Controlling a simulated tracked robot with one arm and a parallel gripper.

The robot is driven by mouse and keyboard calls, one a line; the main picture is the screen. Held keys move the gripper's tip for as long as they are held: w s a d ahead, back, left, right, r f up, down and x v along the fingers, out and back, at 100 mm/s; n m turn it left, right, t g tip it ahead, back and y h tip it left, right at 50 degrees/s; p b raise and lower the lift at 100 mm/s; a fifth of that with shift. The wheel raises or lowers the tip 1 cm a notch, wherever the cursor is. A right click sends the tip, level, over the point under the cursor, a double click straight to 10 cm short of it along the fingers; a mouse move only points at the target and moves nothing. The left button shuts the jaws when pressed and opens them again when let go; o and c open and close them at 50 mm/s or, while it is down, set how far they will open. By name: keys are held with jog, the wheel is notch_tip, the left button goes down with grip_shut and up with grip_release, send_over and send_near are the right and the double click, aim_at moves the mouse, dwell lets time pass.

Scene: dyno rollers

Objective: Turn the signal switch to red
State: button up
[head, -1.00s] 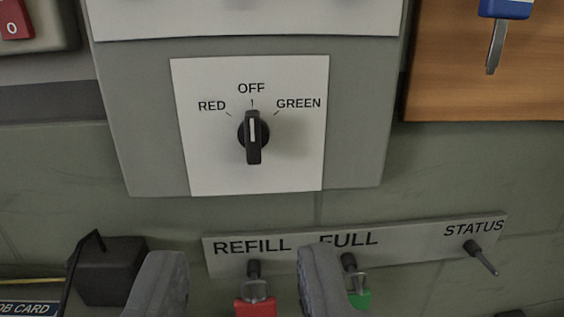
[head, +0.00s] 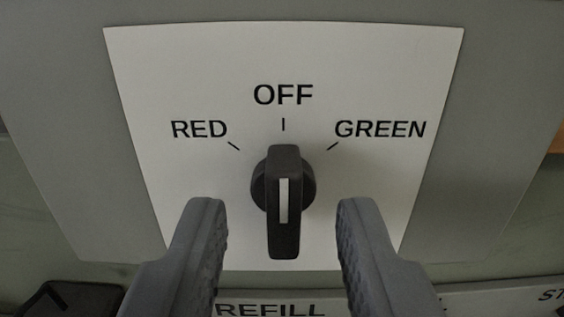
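The signal switch (head: 283,235) is a black rotary knob with a white pointer line, in the middle of the head view. It stands upright, its pointer in line with the OFF mark. Its white label plate (head: 200,70) reads RED at the left, OFF at the top and GREEN at the right. My gripper (head: 281,215) is open, one grey finger on each side of the knob. Gaps show between both fingers and the knob. How far the fingertips are from the plate in depth is hard to tell.
The plate is on a grey box (head: 60,90) on the wall. Below it a sign strip (head: 380,302) shows the word REFILL, partly hidden by my fingers. A dark block (head: 75,297) is at the lower left.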

jog(key=shift+w, duration=0.65)
jog(key=shift+c, duration=0.3)
